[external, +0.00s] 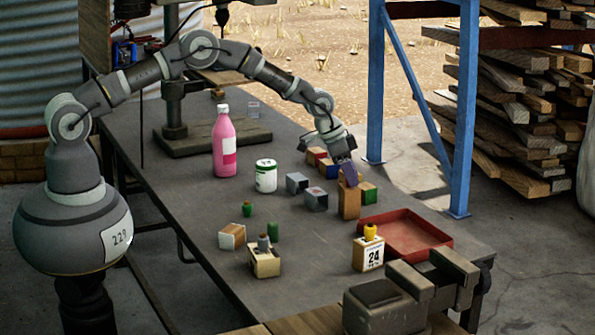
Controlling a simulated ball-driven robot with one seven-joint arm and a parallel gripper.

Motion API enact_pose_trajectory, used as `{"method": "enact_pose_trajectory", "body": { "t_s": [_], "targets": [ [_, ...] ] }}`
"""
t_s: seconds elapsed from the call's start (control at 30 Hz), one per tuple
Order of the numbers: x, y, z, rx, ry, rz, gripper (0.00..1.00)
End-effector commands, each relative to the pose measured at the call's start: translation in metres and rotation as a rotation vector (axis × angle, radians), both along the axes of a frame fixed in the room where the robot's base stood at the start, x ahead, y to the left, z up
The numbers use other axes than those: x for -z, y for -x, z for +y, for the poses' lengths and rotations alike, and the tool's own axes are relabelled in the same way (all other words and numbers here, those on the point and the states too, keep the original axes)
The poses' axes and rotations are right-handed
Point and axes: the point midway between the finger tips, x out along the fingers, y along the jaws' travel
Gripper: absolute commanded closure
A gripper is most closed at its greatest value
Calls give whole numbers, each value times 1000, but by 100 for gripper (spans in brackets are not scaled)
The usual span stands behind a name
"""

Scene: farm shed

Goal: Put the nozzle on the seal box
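My gripper (346,168) points down at the right-middle of the bench, right above a tall tan block (349,203). A dark purple-grey piece shows at its tip; I cannot tell whether this is a finger or something held. No label marks the nozzle or the seal box for sure. Small nozzle-like pieces are a yellow one (370,231) on a cream box marked 24 (367,255), a grey one (263,242) on a tan box (265,264), and green ones (247,209) and (273,230) on the bench or behind.
Several small blocks, including grey ones (316,199) and a green-sided one (368,193), crowd around my gripper. A pink bottle (224,147) and white-green can (266,177) stand left. A red tray (405,241) and a vise (398,297) lie right. The bench's left front is clear.

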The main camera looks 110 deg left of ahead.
Motion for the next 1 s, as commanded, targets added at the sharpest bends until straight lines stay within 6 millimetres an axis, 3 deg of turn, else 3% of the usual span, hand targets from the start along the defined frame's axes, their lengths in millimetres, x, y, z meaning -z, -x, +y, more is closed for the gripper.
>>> {"method": "enact_pose_trajectory", "body": {
  "t_s": [0.03,0.1,0.47,1.0],
  "targets": [
    [1,0,0,0,0,1,62],
    [1,0,0,0,0,1,46],
    [-5,0,0,0,0,0,45],
    [-104,42,-12,0,-1,0,45]
  ]
}}
